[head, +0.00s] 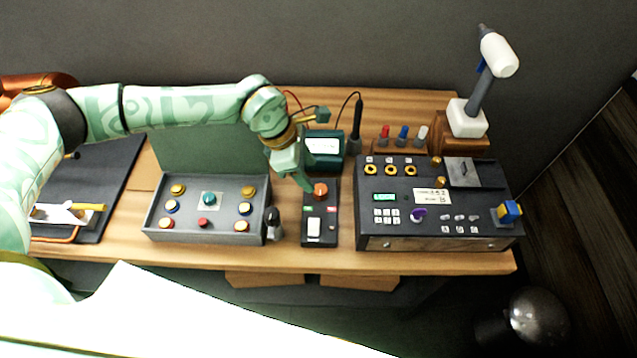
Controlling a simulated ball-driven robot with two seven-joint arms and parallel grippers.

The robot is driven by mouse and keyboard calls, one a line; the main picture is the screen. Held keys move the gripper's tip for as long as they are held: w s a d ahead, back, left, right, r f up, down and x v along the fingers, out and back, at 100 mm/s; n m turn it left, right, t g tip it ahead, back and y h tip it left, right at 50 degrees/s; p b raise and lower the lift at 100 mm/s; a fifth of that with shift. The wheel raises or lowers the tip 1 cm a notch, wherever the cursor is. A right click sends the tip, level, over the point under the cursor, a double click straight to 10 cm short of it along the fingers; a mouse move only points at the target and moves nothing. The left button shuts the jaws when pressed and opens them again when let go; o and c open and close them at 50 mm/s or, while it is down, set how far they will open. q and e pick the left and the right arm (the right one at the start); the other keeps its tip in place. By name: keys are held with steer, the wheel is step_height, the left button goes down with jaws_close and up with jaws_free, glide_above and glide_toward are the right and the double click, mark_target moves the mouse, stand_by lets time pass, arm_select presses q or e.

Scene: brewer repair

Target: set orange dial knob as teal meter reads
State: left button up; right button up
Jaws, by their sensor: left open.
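The orange dial knob (321,190) sits near the top of a narrow dark panel (320,238) in the middle of the table. The teal meter (324,163) stands just behind that panel, with a pale display (322,146) too small to read. My left gripper (306,184) is open and points down, just left of the orange knob. Its fingers partly overlap the meter's left side, and I cannot tell if they touch the knob. My right gripper is not in view.
A grey tray (151,225) with several buttons is to the left, and a dark bottle-like object (273,224) stands beside it. A large dark control box (440,235) is to the right. Red, blue and white pegs (403,133) and a white-headed lamp (479,95) stand behind it.

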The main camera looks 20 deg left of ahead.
mark_target(320, 189)
arm_select(q)
steer(key=x, duration=0.5)
steer(key=shift+s, duration=0.15)
steer(key=shift+d+f, duration=0.25)
steer(key=shift+f, duration=0.3)
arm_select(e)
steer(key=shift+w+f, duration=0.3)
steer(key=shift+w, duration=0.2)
arm_select(q)
steer(key=shift+b, duration=0.3)
steer(key=c, duration=1)
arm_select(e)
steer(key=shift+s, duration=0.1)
